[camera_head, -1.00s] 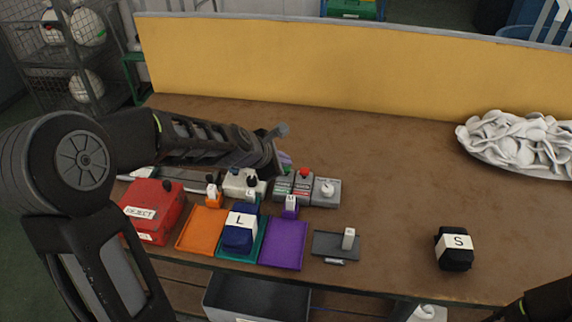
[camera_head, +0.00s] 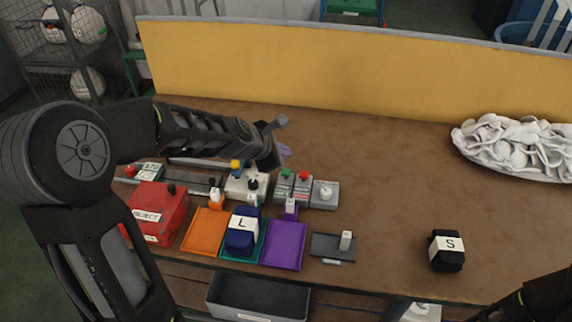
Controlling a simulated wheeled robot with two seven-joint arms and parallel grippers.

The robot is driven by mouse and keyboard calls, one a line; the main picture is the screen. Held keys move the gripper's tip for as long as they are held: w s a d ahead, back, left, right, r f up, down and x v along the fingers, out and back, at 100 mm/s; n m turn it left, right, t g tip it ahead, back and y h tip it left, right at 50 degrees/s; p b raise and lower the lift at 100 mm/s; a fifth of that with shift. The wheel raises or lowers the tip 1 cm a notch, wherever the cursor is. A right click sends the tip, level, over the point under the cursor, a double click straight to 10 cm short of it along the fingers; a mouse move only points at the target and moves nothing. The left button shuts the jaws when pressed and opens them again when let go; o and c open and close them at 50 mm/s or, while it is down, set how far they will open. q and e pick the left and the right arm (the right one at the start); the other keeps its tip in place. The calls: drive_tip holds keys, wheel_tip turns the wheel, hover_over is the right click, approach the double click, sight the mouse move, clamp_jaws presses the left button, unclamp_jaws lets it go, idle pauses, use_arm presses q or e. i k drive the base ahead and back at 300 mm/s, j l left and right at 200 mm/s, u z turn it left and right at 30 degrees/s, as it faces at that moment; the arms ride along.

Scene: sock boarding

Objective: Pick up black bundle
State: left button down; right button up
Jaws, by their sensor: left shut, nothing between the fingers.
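The black bundle (camera_head: 446,258) lies on the right part of the brown table, with a white band marked "S" around it. A dark blue bundle (camera_head: 240,243) with a white band marked "L" sits on the teal tray (camera_head: 225,255). My left gripper (camera_head: 283,135) is shut and empty above the table's middle left, well to the left of and behind the black bundle. My right arm (camera_head: 540,300) shows only in part at the lower right corner; its gripper is out of view.
An orange tray (camera_head: 206,232) and a purple tray (camera_head: 285,246) flank the teal one. A red REJECT box (camera_head: 158,212), control boxes (camera_head: 292,190) and a grey plate (camera_head: 333,248) stand nearby. A white pile (camera_head: 515,150) lies at the right. The table around the black bundle is clear.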

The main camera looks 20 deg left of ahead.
sight(446, 250)
drive_tip(key=k+j, duration=0.15)
drive_tip(key=k, duration=0.35)
drive_tip(key=k+j, duration=0.1)
drive_tip(key=k, duration=0.4)
